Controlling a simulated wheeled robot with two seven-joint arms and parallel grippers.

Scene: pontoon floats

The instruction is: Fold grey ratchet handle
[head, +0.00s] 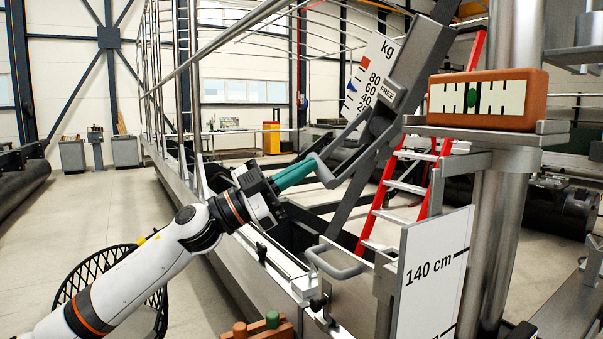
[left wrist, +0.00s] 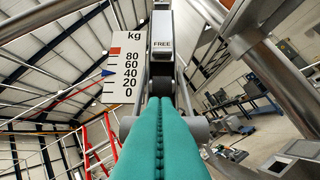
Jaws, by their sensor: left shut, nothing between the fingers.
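The grey ratchet handle (head: 330,172) hangs from the lower part of a tilted grey beam (head: 415,65) in the head view. In the left wrist view a grey cross bar (left wrist: 198,129) shows on both sides of my fingers, which hide its middle. My left gripper (head: 311,166) has teal fingers pressed together, with nothing between them. Its tips are at the handle and seem to touch it, though contact is not certain. The tips (left wrist: 160,100) point up toward the beam's base in the left wrist view. A small plate on the beam reads FREE (left wrist: 162,45). My right gripper is not in view.
A white kg scale board (head: 368,78) with a blue pointer stands beside the beam. A red ladder (head: 394,190) leans behind it. An orange level block (head: 488,99) sits on a grey shelf at right, above a 140 cm board (head: 432,272). Open floor lies at left.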

